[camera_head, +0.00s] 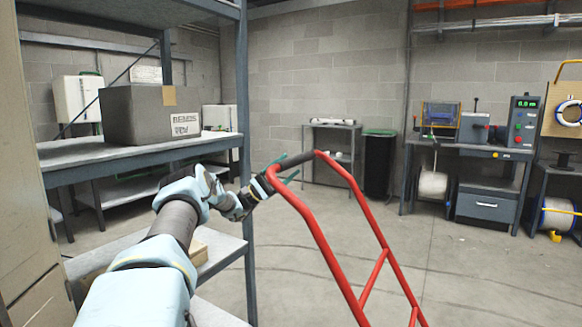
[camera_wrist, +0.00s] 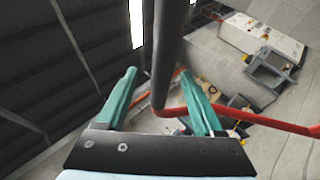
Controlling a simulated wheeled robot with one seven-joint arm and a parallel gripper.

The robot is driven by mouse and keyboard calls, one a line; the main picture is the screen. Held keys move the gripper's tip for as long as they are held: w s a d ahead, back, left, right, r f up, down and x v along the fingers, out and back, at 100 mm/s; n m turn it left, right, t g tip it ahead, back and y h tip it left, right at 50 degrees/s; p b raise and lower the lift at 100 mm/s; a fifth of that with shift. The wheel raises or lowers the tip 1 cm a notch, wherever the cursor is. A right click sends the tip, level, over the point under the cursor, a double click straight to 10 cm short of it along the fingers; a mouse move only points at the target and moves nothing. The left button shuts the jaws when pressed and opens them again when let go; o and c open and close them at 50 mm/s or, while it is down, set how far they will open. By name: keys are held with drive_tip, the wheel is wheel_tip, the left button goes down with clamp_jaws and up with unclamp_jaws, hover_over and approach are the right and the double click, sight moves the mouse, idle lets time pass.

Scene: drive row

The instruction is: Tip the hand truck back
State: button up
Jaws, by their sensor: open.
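The red hand truck (camera_head: 322,240) stands on the floor right of my arm, its tube frame running down out of the picture. Its dark grip bar (camera_head: 304,158) crosses the top between the two red side tubes. My gripper (camera_head: 290,166) is at the left end of this bar, with its teal fingers open. In the wrist view, the dark bar (camera_wrist: 167,50) runs between the two open fingers of my gripper (camera_wrist: 158,72), and a red tube bends off to the right. The fingers do not look closed on the bar. The truck's lower part is out of view.
A metal shelf rack (camera_head: 246,180) with a grey box (camera_head: 150,115) stands left, close to my arm. A dark bin (camera_head: 379,165), a small table (camera_head: 331,127) and a workbench (camera_head: 465,149) line the back. The concrete floor (camera_head: 490,270) to the right is open.

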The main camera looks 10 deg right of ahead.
drive_tip(key=b+v, duration=0.1)
drive_tip(key=v, duration=0.4)
